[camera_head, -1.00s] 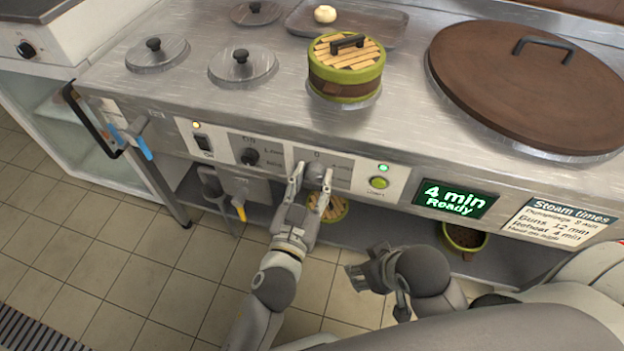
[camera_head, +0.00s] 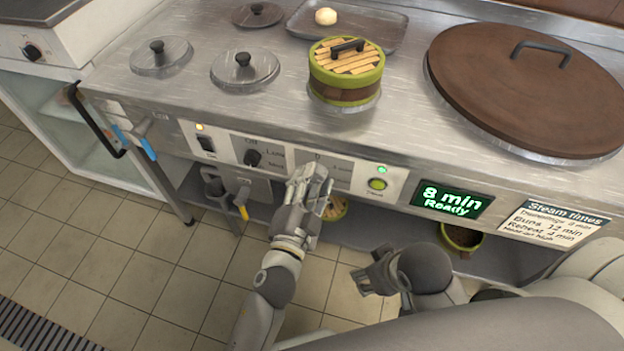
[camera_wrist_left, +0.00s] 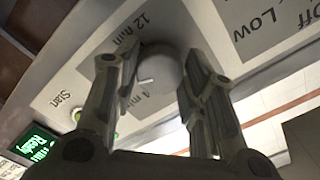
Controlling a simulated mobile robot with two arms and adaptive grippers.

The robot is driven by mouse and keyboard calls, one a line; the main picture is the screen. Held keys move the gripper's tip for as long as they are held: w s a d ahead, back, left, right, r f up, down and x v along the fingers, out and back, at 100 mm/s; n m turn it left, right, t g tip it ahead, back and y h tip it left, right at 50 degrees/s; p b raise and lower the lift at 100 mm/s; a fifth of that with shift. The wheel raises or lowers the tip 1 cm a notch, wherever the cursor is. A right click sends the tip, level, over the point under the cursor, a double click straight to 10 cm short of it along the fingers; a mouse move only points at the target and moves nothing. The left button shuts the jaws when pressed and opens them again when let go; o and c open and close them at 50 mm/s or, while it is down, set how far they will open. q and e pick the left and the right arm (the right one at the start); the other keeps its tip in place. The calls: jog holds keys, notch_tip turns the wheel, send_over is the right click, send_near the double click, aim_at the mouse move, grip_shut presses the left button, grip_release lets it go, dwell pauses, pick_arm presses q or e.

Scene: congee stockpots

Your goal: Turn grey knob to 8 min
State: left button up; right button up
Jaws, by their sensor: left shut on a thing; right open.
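The grey knob (camera_wrist_left: 158,72) sits on the control panel between the fingers of my left gripper (camera_wrist_left: 160,85) in the left wrist view. Its white mark points down toward the lower left, between the "12 min" and "4 min" labels. In the head view my left gripper (camera_head: 308,180) is at the panel and hides most of the knob. It is shut on the knob. The green display (camera_head: 452,199) reads "8 min Ready". My right gripper (camera_head: 372,278) is open and empty, low in front of the counter.
A black knob (camera_head: 252,158) is left of the grey one, and a green button (camera_head: 377,184) is right of it. A steam times card (camera_head: 553,221) hangs right of the display. A bamboo steamer (camera_head: 346,75) and a large brown lid (camera_head: 530,85) are on the counter.

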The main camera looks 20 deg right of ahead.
pick_arm(q)
jog(key=shift+m, duration=0.8)
jog(key=o, duration=1)
jog(key=v, duration=1.2)
